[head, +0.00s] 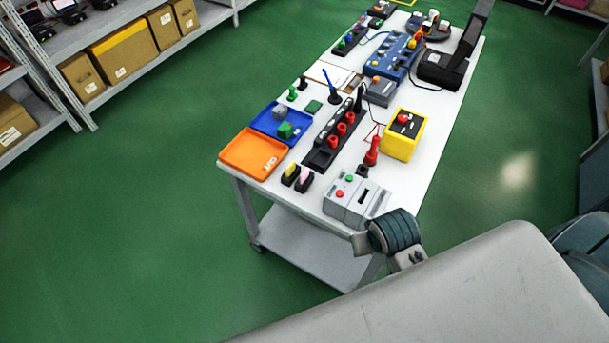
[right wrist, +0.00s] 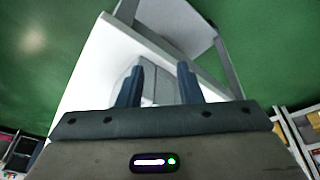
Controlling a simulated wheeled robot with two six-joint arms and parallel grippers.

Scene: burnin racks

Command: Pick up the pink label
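The pink label (head: 306,173) sits on a small black holder near the front edge of the white table in the head view. A similar black holder with a yellow label (head: 291,169) stands just left of it. My right gripper (right wrist: 160,78) is open in the right wrist view, with its two dark fingers apart over the table and nothing held. The pink label is not visible in that view. In the head view my right wrist is by the table's near right corner, right of the label; its fingers cannot be made out. My left gripper is not in view.
A grey box with red and green buttons (head: 355,200) stands between the label and my right wrist. An orange tray (head: 238,163), a blue tray (head: 267,132), a black strip with red knobs (head: 320,158) and a yellow box (head: 391,148) crowd the table. Open green floor surrounds it.

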